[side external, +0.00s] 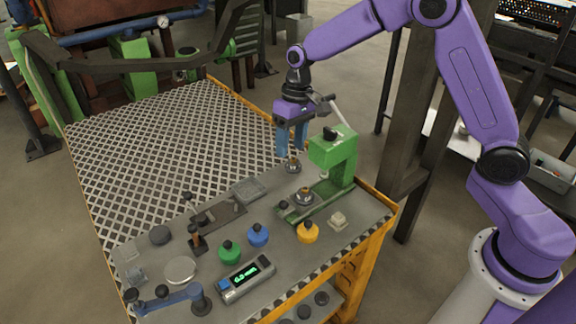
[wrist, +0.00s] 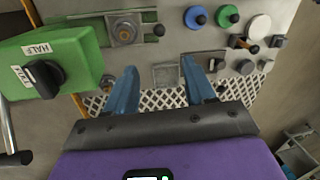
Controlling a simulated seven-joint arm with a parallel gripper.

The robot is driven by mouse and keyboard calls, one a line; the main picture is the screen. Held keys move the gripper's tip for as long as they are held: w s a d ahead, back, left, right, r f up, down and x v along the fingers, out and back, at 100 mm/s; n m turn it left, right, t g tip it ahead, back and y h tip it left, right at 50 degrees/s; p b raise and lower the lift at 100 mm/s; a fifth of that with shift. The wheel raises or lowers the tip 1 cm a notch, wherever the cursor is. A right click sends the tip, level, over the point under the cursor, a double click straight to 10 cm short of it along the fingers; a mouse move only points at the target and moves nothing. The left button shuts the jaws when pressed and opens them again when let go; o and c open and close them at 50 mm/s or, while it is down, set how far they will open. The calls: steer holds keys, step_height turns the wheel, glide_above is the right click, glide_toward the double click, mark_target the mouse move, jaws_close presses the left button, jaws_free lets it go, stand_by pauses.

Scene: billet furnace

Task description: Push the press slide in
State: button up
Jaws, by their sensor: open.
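The green press (side external: 333,150) stands at the right part of the bench; its head also fills the left of the wrist view (wrist: 60,62), with a black knob and HALF and FULL labels. The press slide (side external: 296,211) extends out from under the head, with a dark knob (side external: 283,205) at its outer end. A round grey piece with a brass-coloured centre (side external: 305,197) sits on the slide; it also shows in the wrist view (wrist: 125,31).
A similar round piece (side external: 292,166) is on the bench below my fingers. Green (side external: 229,252), blue (side external: 258,235) and yellow (side external: 307,232) knobbed pieces stand in front. A grey square tray (side external: 249,190) lies left of the slide. The press lever (side external: 343,115) rises beside my gripper.

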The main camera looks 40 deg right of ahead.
mark_target(283, 201)
steer(key=w+a+m+h, duration=0.1)
steer(key=a+m+h, duration=0.3)
steer(key=a+m, duration=0.3)
steer(key=shift+m+g, duration=0.3)
steer(key=shift+m, duration=0.4)
steer(key=x, duration=1.7)
steer(key=shift+d+f, duration=0.25)
steer(key=shift+d, duration=0.1)
steer(key=shift+w, duration=0.1)
jaws_close()
steer(key=shift+d, duration=0.1)
